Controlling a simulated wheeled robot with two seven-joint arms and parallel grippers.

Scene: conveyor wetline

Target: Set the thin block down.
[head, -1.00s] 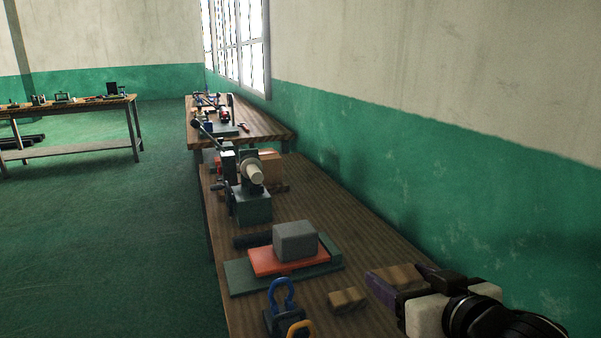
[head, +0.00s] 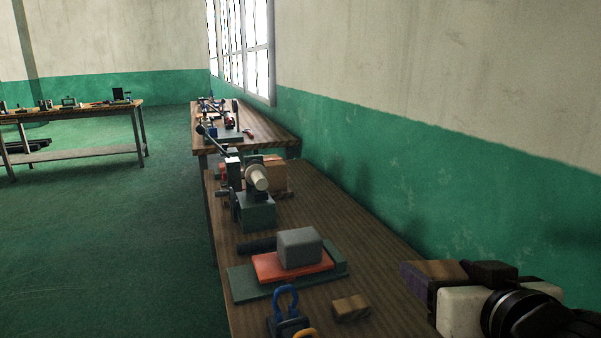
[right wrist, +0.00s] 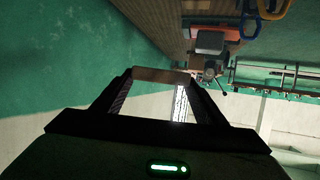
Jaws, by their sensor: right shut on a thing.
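The thin block (head: 438,269) is wooden brown on top and sits at the end of my right gripper (head: 462,275) in the head view. The gripper is shut on it and holds it near the bench's right edge, by the green wall. I cannot tell how high it is above the bench. In the right wrist view the thin block (right wrist: 160,75) spans between the fingertips of the right gripper (right wrist: 158,82). Most of the block is hidden by the fingers in the head view. My left gripper does not show.
On the wooden bench (head: 385,265) lie a small wood block (head: 350,308), a grey block (head: 299,247) on a red plate (head: 268,268) over a dark green base (head: 242,288), and a blue shackle (head: 286,296). A machine (head: 256,210) stands farther back. Bare bench lies right of the grey block.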

